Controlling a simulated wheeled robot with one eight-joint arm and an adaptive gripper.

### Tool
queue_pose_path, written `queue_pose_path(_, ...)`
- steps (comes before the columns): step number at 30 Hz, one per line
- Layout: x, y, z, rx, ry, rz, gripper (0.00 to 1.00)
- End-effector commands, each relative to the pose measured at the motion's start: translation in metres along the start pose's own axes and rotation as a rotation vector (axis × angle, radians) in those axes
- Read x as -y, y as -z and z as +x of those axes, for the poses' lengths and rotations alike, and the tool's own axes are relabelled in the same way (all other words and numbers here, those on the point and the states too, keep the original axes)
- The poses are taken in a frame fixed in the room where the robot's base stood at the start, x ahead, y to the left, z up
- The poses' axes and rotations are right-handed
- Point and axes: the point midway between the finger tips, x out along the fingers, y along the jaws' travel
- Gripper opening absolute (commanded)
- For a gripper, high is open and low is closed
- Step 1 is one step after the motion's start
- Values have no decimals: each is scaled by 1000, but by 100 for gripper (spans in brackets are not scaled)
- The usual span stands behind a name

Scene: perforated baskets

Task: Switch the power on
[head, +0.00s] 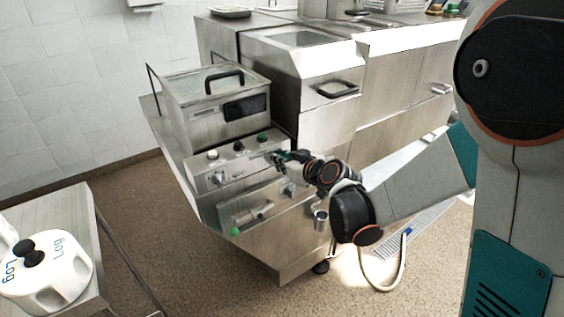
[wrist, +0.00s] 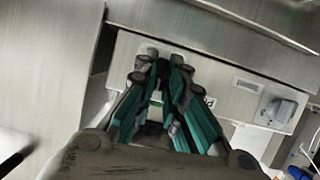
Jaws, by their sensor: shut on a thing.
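The control panel (head: 240,168) is on the front of a steel machine with a glass-topped box. It has a knob (head: 218,179) at the left and small buttons along its top, including a green one (head: 262,137). My gripper (head: 277,157) is at the panel's right end, shut on a grey knob whose body is mostly hidden by the fingers. In the wrist view my gripper (wrist: 163,68) covers that knob, and another grey knob (wrist: 281,108) shows to the right on the panel. Any power marking is too small to read.
Below the panel is a lower steel front with a green-tipped valve handle (head: 250,217). A steel counter with a handled drawer (head: 338,90) stands to the right. A white container (head: 48,280) sits on a table at the lower left. Floor between is clear.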

Motion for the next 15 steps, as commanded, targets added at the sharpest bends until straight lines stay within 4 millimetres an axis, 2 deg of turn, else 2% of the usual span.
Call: queue_pose_path(15,-4,-3,1,1,186,450,0)
